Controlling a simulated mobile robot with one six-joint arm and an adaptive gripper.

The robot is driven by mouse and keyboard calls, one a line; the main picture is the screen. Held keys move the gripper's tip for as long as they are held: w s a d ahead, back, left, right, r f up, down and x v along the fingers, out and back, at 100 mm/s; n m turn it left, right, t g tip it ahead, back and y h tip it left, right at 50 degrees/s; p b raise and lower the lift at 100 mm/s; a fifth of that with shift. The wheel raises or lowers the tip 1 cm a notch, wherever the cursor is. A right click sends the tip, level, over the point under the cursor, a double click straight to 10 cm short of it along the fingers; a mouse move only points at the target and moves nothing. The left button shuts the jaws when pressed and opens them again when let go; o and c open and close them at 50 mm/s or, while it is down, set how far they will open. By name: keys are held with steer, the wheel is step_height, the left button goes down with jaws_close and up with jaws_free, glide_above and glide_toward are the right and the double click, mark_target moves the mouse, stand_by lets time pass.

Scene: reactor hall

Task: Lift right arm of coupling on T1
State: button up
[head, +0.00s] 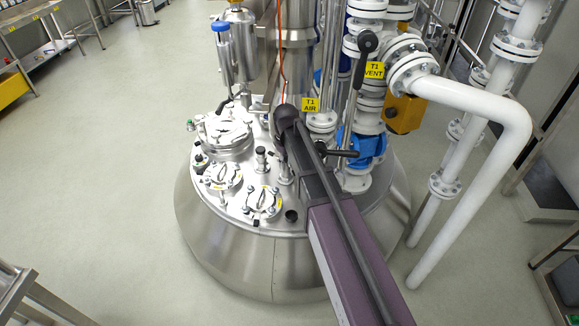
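The T1 vessel (235,262) is a large steel reactor with a domed lid, in the middle of the head view. Two round fittings with yellow labels sit at the front left of its lid: one (222,176) farther back and one (263,202) nearer me. Each has metal parts on top. They may be couplings, but their arms are too small to tell apart. My purple and dark arm reaches up from the bottom edge over the lid, to the right of both fittings. I cannot make out my gripper's fingers.
A round hatch (228,138) and short posts crowd the lid. Yellow T1 AIR (310,105) and T1 VENT (374,70) tags hang by valves at the back right. A thick white pipe (470,100) bends down at the right. The floor (100,170) at left is clear.

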steer(key=shift+s+d, duration=0.2)
steer(key=shift+s, duration=0.15)
jaws_close()
steer(key=s+d+m, duration=0.3)
steer(key=s+d, duration=0.2)
steer(key=s, duration=0.4)
steer(key=s+d+m, duration=0.4)
steer(key=s+d, duration=0.2)
steer(key=s, duration=0.3)
steer(key=shift+s, duration=0.4)
steer(key=shift+a, duration=0.1)
